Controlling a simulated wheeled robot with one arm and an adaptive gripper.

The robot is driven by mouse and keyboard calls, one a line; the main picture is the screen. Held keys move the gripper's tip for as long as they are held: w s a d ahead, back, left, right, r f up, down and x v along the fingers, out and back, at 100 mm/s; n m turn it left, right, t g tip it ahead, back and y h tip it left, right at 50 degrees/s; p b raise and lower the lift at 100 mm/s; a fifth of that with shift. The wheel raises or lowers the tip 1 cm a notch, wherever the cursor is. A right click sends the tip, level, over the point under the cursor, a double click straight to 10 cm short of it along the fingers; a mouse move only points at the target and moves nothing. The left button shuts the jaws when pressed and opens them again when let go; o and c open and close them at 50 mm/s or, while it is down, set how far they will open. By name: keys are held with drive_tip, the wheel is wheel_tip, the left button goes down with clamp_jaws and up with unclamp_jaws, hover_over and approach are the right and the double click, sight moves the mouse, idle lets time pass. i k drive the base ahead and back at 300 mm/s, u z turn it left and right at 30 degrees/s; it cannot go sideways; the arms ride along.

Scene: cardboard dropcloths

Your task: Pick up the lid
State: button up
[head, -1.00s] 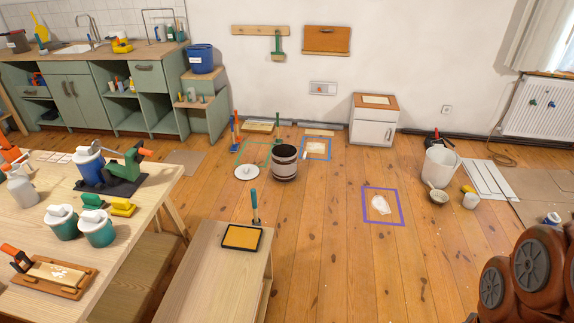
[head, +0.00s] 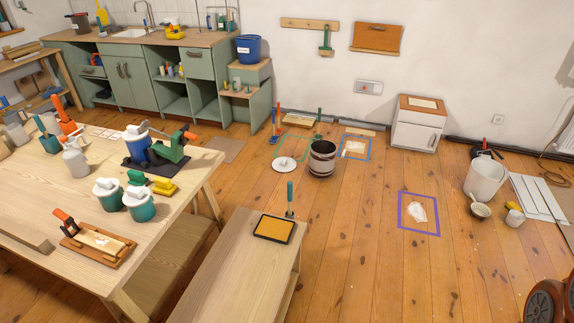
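A round white lid (head: 284,164) with a small knob on top lies flat on the wooden floor. It is just left of a dark barrel-like bucket (head: 322,160) with light bands, at the near edge of a green taped outline (head: 296,146). Other white lids sit on the teal tubs (head: 140,206) on the table at the left. My gripper is not in view; only a brown part, seemingly of my arm, shows at the bottom right corner.
A low bench (head: 235,275) with a yellow-topped tray (head: 273,229) stands in front. A cluttered worktable (head: 60,240) fills the left. A blue taped square (head: 356,147) and a purple one (head: 419,214) lie on the floor. Open floor lies between bench and purple square.

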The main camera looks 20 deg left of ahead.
sight(284, 163)
drive_tip(key=u, duration=0.4)
drive_tip(key=i, duration=4.05)
drive_tip(key=u, duration=2.7)
drive_tip(key=i, duration=1.75)
drive_tip(key=z, duration=0.05)
